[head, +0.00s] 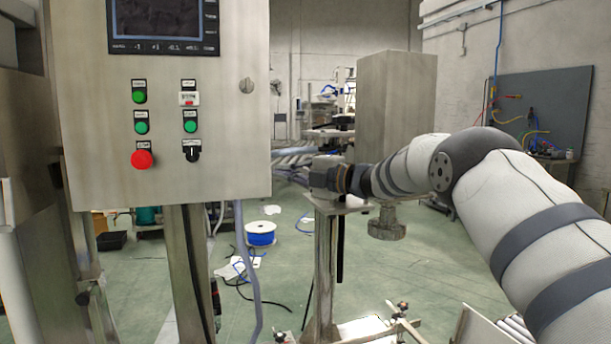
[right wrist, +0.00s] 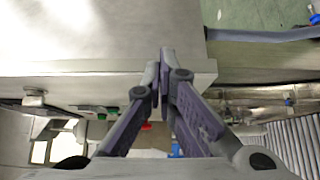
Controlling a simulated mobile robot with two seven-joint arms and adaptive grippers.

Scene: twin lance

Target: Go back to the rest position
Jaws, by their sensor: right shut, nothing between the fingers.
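My right gripper (right wrist: 164,52) is shut and empty in the right wrist view, its two fingertips pressed together. In the head view my right arm comes in from the right and reaches toward the middle; its fingers are too small there to make out. The grey control box (head: 222,126) stands at the left in the head view, with a screen, green buttons, a red button (head: 141,159) and a black knob. The end of my right arm is to the right of the box in the picture. My left gripper is not in view.
A metal post (head: 325,260) stands below the end of my right arm. A tall metal cabinet (head: 396,105) stands behind the arm. A blue and white cable reel (head: 260,233) and loose cables lie on the green floor.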

